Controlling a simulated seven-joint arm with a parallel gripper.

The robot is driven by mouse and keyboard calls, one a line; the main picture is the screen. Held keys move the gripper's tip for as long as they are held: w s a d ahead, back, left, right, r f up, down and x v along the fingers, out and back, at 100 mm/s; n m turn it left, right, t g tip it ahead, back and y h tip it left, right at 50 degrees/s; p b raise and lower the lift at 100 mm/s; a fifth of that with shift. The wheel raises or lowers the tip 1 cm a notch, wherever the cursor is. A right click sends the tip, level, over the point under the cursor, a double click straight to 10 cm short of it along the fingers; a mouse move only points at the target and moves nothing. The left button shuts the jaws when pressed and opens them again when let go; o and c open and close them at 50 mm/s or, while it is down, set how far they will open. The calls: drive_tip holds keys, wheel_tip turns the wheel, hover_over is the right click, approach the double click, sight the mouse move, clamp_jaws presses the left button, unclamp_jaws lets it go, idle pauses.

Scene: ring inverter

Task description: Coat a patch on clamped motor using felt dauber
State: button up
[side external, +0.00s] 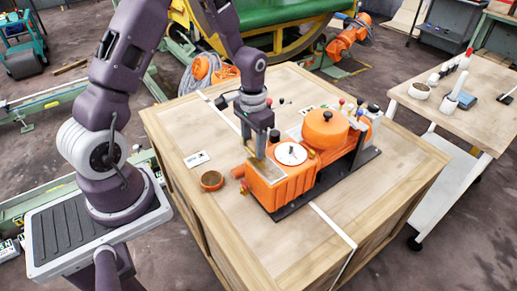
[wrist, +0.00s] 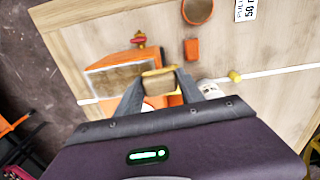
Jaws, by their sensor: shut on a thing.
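The orange motor (side external: 300,180) lies on a dark base plate on the wooden crate. Its near-left end has a flat tan-brown patch (side external: 268,171), also seen in the wrist view (wrist: 115,78). My gripper (side external: 259,150) is over this end of the motor. In the wrist view my gripper (wrist: 160,84) is shut on a tan, blunt-ended piece, likely the felt dauber (wrist: 159,79). The dauber's tip is beside the patch's right edge in the wrist view. I cannot tell whether it touches the motor. A round brown-filled pot (side external: 212,180) stands left of the motor.
A small orange block (wrist: 191,49) sits between pot and motor. Knobs and coloured posts rise around the motor's far end. A white label (side external: 197,159) lies on the crate (side external: 335,225). A side table (side external: 455,115) holds bottles and a bowl. The crate's front right is clear.

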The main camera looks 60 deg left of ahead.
drive_tip(key=shift+d+r, duration=0.1)
drive_tip(key=shift+r, duration=3.9)
